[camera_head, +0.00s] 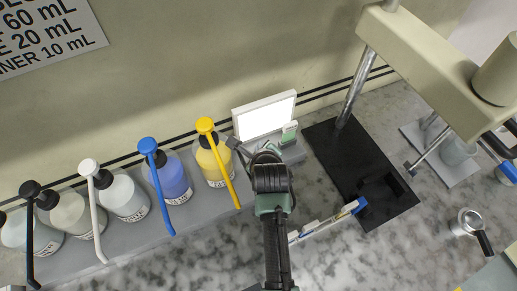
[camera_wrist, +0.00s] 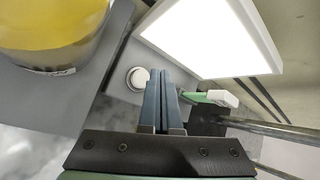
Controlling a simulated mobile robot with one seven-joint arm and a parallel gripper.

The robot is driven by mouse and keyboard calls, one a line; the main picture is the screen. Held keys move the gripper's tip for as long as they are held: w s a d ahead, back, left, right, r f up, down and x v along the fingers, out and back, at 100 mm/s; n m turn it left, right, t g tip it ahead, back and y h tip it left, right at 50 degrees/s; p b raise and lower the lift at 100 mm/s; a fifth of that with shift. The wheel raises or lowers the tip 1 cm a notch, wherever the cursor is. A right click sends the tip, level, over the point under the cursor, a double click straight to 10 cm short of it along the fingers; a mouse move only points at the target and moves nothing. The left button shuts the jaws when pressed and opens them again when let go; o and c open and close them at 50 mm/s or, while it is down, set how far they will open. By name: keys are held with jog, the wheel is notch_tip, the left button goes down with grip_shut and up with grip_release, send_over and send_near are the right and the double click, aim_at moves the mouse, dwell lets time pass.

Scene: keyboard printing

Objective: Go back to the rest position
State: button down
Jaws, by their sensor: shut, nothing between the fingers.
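My gripper (camera_wrist: 161,102) is shut and empty in the wrist view. Its two blue-grey fingers lie together and point toward a grey box with a round white button (camera_wrist: 137,78), which shows just left of the fingertips. A lit white screen (camera_wrist: 210,35) stands behind the fingers. In the head view my arm reaches up from the bottom centre to the grey box in front of the screen (camera_head: 264,115). My wrist hides part of that box, and the fingertips are hard to make out there. I cannot tell whether the fingers touch anything.
Several pump bottles stand on a grey shelf to the left; the yellow one (camera_head: 213,160) is closest to my wrist. A black-based stand (camera_head: 335,150) with a metal post is on the right. A metal cup (camera_head: 469,221) sits farther right.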

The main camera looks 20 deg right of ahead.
notch_tip(320, 180, up, 3)
jog(key=shift+f+p, duration=0.1)
jog(key=shift+p, duration=0.9)
jog(key=w+a+r+n+t+b, duration=0.1)
jog(key=w+a+r+n+t, duration=0.3)
jog(key=r, duration=0.8)
jog(key=w+a+r+n+t, duration=0.1)
jog(key=r+n+t, duration=0.1)
jog(key=r+n, duration=0.65)
jog(key=w+a+r+n+t+b, duration=0.1)
jog(key=w+a+r+n+t, duration=0.15)
jog(key=r, duration=1.15)
jog(key=s+a+r+n+t+y, duration=0.1)
jog(key=s+a+r+n+t, duration=0.2)
jog(key=r, duration=0.6)
jog(key=s+a+r+n+t+b, duration=0.1)
jog(key=s+a+r+n+t, duration=0.1)
jog(key=s+r+n, duration=0.5)
jog(key=s+a+r+n+t+y, duration=0.1)
jog(key=s+a+r+n+t, duration=0.2)
jog(key=s+r+n+t, duration=0.2)
jog(key=s+r, duration=0.3)
jog(key=r, duration=0.3)
jog(key=shift+s+a+r+y, duration=0.15)
jog(key=shift+s+a+y, duration=0.15)
jog(key=shift+s, duration=0.05)
